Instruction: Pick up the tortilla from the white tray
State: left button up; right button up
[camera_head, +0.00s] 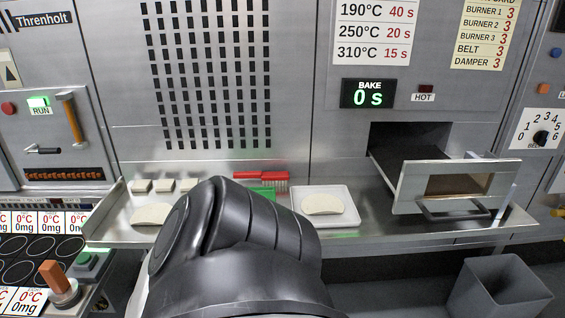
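The white tray (349,217) lies on the metal shelf right of centre. A pale, flat, roundish tortilla (322,204) lies on it. My dark arm link fills the lower middle of the view, just left of the tray, and covers part of the shelf. Neither of my grippers shows, so I cannot see where they are relative to the tortilla.
Another pale flat piece (151,214) and several small pale blocks (164,185) lie on the shelf's left. A red brush (262,178) lies near a green board (264,192), partly hidden. An open metal drawer (412,188) juts out on the right. A grey bin (497,292) stands below.

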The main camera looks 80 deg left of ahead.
aim_at(319, 203)
jog(key=k, duration=0.7)
jog(key=u, duration=0.85)
